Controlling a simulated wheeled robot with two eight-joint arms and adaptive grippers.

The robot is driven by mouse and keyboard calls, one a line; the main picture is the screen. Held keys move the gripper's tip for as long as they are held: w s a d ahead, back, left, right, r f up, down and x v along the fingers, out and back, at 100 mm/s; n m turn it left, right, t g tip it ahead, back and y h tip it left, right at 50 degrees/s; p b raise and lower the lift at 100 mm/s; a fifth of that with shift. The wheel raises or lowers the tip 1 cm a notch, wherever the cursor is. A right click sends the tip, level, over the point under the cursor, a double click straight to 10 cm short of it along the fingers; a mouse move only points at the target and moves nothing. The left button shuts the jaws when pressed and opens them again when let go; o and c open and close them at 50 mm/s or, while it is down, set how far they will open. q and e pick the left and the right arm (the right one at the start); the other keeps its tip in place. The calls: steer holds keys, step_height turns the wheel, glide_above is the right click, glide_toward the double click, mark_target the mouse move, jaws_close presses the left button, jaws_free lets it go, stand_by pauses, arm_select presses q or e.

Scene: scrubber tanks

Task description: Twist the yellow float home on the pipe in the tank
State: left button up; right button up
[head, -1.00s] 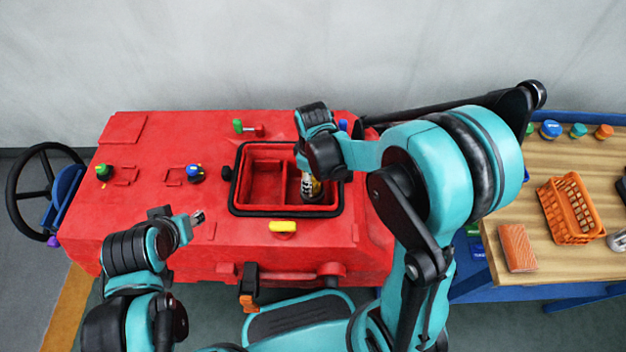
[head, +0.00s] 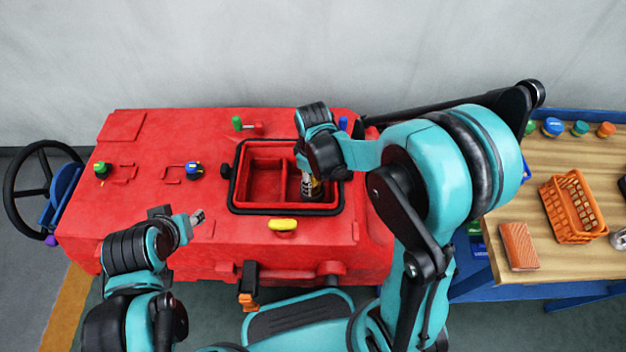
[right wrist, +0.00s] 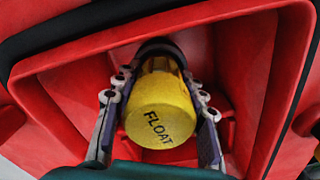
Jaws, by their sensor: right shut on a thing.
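The yellow float (right wrist: 160,108), marked "FLOAT", fills the middle of the right wrist view. My right gripper (right wrist: 160,95) has one finger on each side of it and is shut on it. In the head view my right gripper (head: 311,186) reaches down into the right compartment of the red tank (head: 268,178), and the float is mostly hidden by it. The pipe is hidden under the float; only a dark ring shows behind the float. My left gripper (head: 198,217) is over the front left of the red machine, away from the tank; its fingers are too small to judge.
The tank opening has a black rim (head: 234,190) and a divider. A yellow knob (head: 283,225) is in front of it. Green and blue caps stand on the red top. A wooden table (head: 560,250) at right holds an orange basket (head: 572,208) and a sponge-like block (head: 518,246).

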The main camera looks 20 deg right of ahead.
steer(key=shift+f, duration=0.1)
stand_by(0.4)
steer(key=shift+m, duration=1.3)
steer(key=shift+m, duration=1.3)
steer(key=shift+m, duration=0.7)
steer(key=shift+a+m, duration=0.1)
steer(key=shift+m, duration=0.5)
steer(key=shift+b, duration=0.3)
